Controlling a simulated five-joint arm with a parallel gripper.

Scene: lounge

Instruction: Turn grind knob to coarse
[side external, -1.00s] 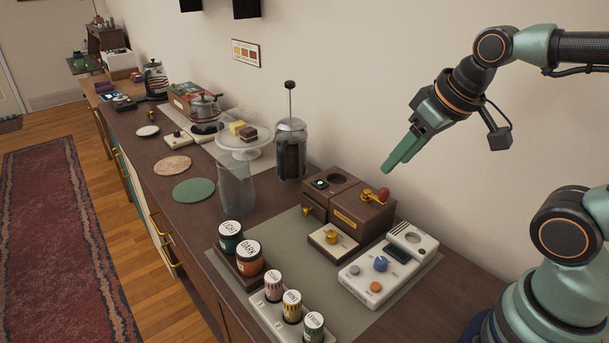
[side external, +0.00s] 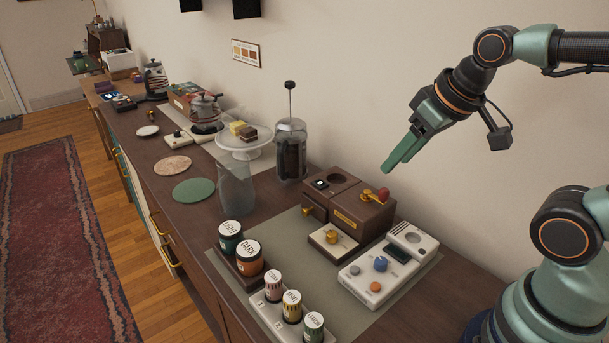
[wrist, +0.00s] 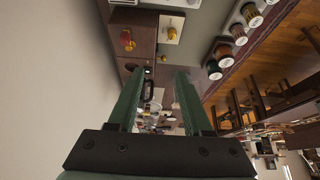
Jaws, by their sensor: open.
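A wooden grinder box (side external: 361,214) with a brass crank and red grip (side external: 383,194) stands on a grey-green mat. In front of it is a cream plate with a brass knob (side external: 332,237); the knob also shows in the wrist view (wrist: 172,34). No coarse marking is readable, and I cannot tell the knob's exact setting. My gripper (side external: 388,167) is open and empty, held in the air above the grinder and apart from everything. In the wrist view its green fingers are spread, with the red grip (wrist: 126,38) beyond them.
A white device (side external: 387,271) with blue and orange knobs sits right of the brass knob. Labelled jars (side external: 249,258) and a rack of small canisters (side external: 291,306) stand in front. A French press (side external: 291,150) and glass pitcher (side external: 236,188) are behind left. The wall runs close behind.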

